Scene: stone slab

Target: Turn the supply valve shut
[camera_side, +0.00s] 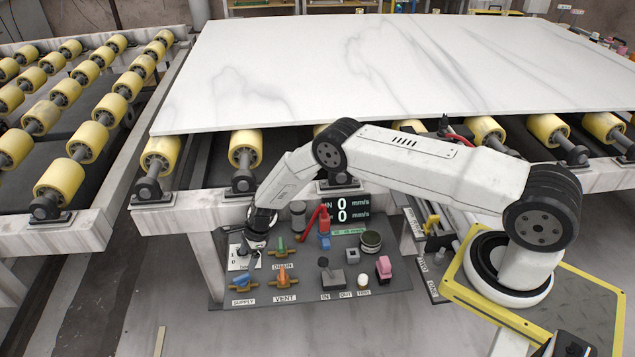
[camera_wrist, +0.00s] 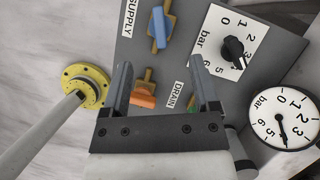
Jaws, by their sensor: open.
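The supply valve is a blue lever (camera_wrist: 158,28) on a brass body beside the SUPPLY label (camera_wrist: 130,14). In the wrist view the lever lies roughly along its body. In the side view the supply valve (camera_side: 243,282) sits at the panel's front left corner. My gripper (camera_wrist: 160,65) is open, its two fingers apart with nothing held. The blue lever lies beyond the fingertips, and the orange vent lever (camera_wrist: 143,95) shows between the fingers. In the side view my gripper (camera_side: 257,243) hangs over the panel's left part, behind the supply valve; its fingertips are hard to make out there.
A green drain lever (camera_side: 281,245) stands close by on the panel (camera_side: 308,286). A black knob (camera_wrist: 234,50) on a bar scale and a round gauge (camera_wrist: 283,117) lie right in the wrist view. A yellow bolted flange (camera_wrist: 85,85) with a pale pole is left. The stone slab (camera_side: 290,75) overhangs behind.

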